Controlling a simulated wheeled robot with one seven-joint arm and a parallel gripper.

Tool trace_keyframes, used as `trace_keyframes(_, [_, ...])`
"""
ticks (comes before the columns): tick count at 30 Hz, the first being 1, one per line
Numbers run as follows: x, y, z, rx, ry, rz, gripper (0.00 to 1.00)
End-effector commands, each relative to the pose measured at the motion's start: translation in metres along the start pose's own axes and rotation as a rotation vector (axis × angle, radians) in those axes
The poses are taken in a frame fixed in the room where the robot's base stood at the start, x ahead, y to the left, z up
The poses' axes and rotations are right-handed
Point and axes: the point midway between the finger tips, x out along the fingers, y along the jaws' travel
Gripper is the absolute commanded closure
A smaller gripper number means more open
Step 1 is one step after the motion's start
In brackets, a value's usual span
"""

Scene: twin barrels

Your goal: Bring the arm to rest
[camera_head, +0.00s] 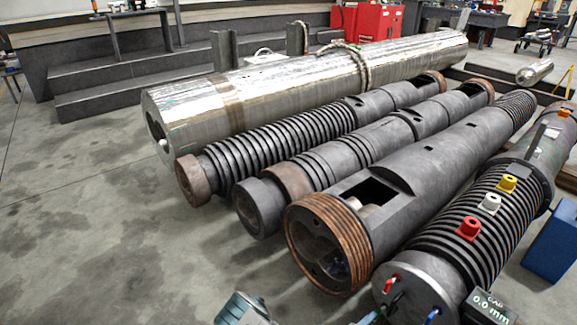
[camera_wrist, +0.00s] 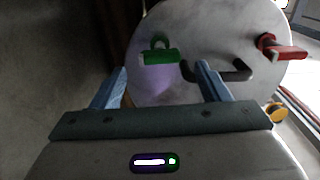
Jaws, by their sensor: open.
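My gripper (camera_wrist: 162,68) shows in the wrist view with its two blue fingers spread apart. Nothing is held between them. Beyond the fingertips is the round grey end plate (camera_wrist: 190,25) of a barrel. A green handle (camera_wrist: 160,56) on the plate appears between the fingers in the picture. A black bent handle (camera_wrist: 237,72) lies just right of the right finger, which overlaps part of it. I cannot tell the exact gap between fingers and plate. The gripper's fingers cannot be made out in the head view.
The ribbed right barrel (camera_head: 465,232) carries red (camera_head: 468,228), white (camera_head: 490,203) and yellow (camera_head: 507,184) blocks. A display (camera_head: 490,306) reads 0.0 mm. Other dark barrels and a shiny cylinder (camera_head: 290,90) lie alongside. A red handle (camera_wrist: 283,50) sticks out right. Floor (camera_head: 90,215) is clear at left.

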Motion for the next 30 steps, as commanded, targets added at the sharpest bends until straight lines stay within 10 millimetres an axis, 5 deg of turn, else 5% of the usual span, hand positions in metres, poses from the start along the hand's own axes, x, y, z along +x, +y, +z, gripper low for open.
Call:
trace_keyframes(6, [-0.018, 0.0, 0.001, 0.0, -0.001, 0.0, 0.31])
trace_keyframes(19, [-0.02, -0.011, 0.001, 0.029, 0.021, 0.002, 0.31])
trace_keyframes(23, [-0.022, -0.049, 0.005, 0.15, 0.108, 0.01, 0.31])
trace_keyframes(30, [-0.029, -0.149, 0.008, 0.51, 0.376, 0.019, 0.31])
